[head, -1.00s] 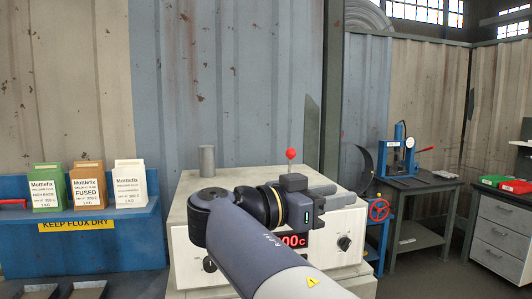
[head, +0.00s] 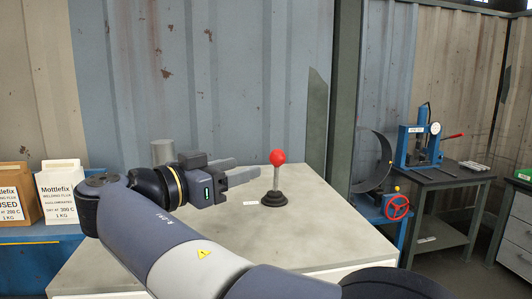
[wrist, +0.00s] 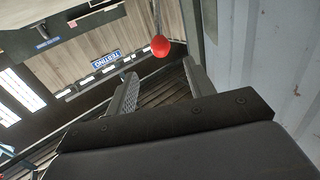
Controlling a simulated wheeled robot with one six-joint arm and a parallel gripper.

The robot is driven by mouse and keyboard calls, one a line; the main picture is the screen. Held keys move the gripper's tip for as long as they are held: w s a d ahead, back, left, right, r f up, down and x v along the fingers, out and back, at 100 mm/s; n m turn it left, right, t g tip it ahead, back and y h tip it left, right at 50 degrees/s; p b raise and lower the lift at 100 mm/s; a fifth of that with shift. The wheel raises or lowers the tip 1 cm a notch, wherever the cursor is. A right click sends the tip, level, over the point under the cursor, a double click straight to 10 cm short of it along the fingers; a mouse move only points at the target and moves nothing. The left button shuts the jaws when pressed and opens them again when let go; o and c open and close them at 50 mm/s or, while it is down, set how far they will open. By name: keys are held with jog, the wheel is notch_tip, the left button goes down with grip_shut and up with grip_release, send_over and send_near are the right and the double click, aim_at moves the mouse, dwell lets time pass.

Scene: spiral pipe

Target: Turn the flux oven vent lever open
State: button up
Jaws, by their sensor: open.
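The vent lever (head: 276,178) stands upright on the flux oven's pale top (head: 325,220), with a red ball knob (head: 277,157) and a black ribbed base (head: 273,200). My gripper (head: 243,169) is open and empty, just left of the lever, with its fingers pointing right towards it at about stem height. In the wrist view the red knob (wrist: 160,46) lies beyond the fingertips, roughly between the lines of the two fingers (wrist: 160,80). I see no contact. A small white label lies left of the lever's base.
A grey cylindrical stub (head: 162,152) rises from the oven top behind my gripper. Flux boxes (head: 58,193) stand at the left. A corrugated wall (head: 225,80) is behind. A blue press (head: 418,142) and a red handwheel (head: 397,207) are at the right. The oven top's right part is clear.

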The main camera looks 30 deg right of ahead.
aim_at(271, 159)
jog(key=p+x, duration=0.3)
jog(key=x, duration=0.8)
jog(key=shift+a, duration=0.1)
jog(key=shift+c, duration=0.5)
grip_shut()
